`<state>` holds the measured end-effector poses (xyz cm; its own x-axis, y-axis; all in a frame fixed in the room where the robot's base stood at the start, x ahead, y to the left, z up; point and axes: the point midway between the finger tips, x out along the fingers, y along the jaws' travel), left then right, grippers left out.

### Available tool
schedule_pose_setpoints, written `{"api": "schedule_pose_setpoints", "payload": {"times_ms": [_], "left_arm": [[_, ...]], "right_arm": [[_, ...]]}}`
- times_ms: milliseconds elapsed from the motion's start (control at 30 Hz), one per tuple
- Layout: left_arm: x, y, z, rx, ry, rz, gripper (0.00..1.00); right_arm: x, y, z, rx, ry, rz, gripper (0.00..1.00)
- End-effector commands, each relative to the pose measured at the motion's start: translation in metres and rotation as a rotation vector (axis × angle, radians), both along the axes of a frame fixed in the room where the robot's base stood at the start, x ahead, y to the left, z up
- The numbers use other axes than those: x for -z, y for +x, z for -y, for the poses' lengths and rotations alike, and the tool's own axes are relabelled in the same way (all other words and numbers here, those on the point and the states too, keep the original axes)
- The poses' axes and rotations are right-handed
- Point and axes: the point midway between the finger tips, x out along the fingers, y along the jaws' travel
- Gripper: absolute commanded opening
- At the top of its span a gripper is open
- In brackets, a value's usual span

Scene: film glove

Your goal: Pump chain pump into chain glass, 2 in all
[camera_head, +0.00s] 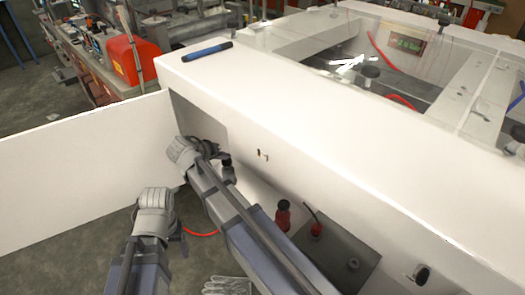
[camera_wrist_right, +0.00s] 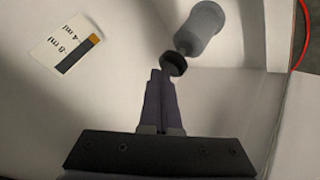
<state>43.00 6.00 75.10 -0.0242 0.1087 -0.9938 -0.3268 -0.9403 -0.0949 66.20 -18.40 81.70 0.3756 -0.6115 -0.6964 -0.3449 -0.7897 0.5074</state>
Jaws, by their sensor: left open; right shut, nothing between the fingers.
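A grey cylinder with a black round knob, likely the chain pump (camera_wrist_right: 207,20), stands inside the white cabinet. In the head view the pump (camera_head: 229,174) is just right of my right wrist. My right gripper (camera_wrist_right: 160,76) is shut and empty, its tips close to the black knob; I cannot tell if they touch. In the head view my right gripper (camera_head: 210,153) reaches into the cabinet opening. My left gripper (camera_head: 157,198) is open and empty, lower left outside the cabinet; its fingers are hardly visible. I cannot make out the chain glass. A card (camera_wrist_right: 60,45) carries ml marks and a dark bar with an orange top.
The white cabinet door (camera_head: 80,165) stands open at left. A blue tool (camera_head: 206,50) lies on the cabinet top. A glove (camera_head: 227,286) lies low in front.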

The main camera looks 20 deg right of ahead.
Motion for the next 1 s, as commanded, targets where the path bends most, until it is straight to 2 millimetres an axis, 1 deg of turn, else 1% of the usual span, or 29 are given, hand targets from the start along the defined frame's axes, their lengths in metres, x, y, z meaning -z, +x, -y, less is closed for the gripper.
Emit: {"api": "schedule_pose_setpoints", "payload": {"times_ms": [633, 867, 1000], "left_arm": [[0.008, 0.0, 0.0, 0.0, 0.0, 0.0, 0.76], [0.005, 0.0, 0.0, 0.0, 0.0, 0.0, 0.76], [-0.002, 0.0, 0.0, 0.0, 0.0, 0.0, 0.76]], "right_arm": [[0.009, 0.0, 0.0, 0.001, 0.002, -0.002, 0.0], [0.005, 0.0, 0.0, 0.001, 0.002, -0.002, 0.0], [-0.002, 0.0, 0.0, 0.001, 0.002, -0.002, 0.0]]}}
